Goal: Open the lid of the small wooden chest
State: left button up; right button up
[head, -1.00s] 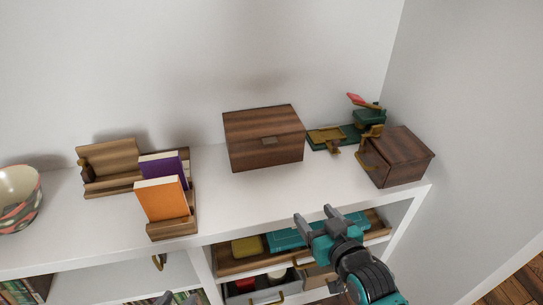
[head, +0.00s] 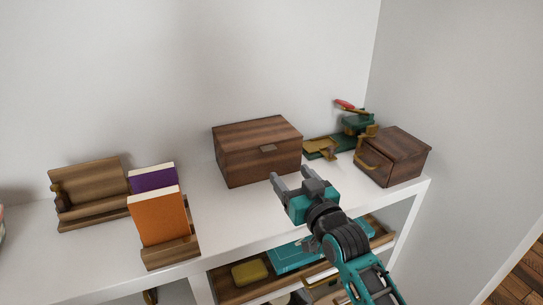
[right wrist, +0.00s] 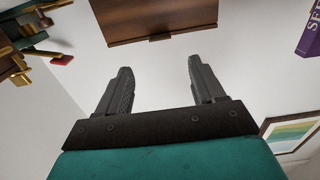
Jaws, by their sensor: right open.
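The small wooden chest (head: 256,155) stands on the white shelf top with its lid shut. A small metal clasp (head: 268,147) sits at the lid's front edge. In the right wrist view the chest (right wrist: 150,16) is at the top, with the clasp (right wrist: 159,37) on its edge. My right gripper (head: 289,180) is open and empty, in front of the chest and a little below the lid in the picture. In the right wrist view its two fingers (right wrist: 158,80) are apart with nothing between them. My left gripper is not seen.
A wooden box with a brass handle (head: 397,158) stands to the right, beside a green and brass device (head: 330,147). Books (head: 160,222) in a wooden stand are on the left. Below is an open drawer (head: 225,290) with a yellow item (head: 250,272). The shelf between books and chest is clear.

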aim_at(270, 151)
jog(key=shift+b+x, duration=1.8)
jog(key=shift+x, duration=4.2)
grip_shut()
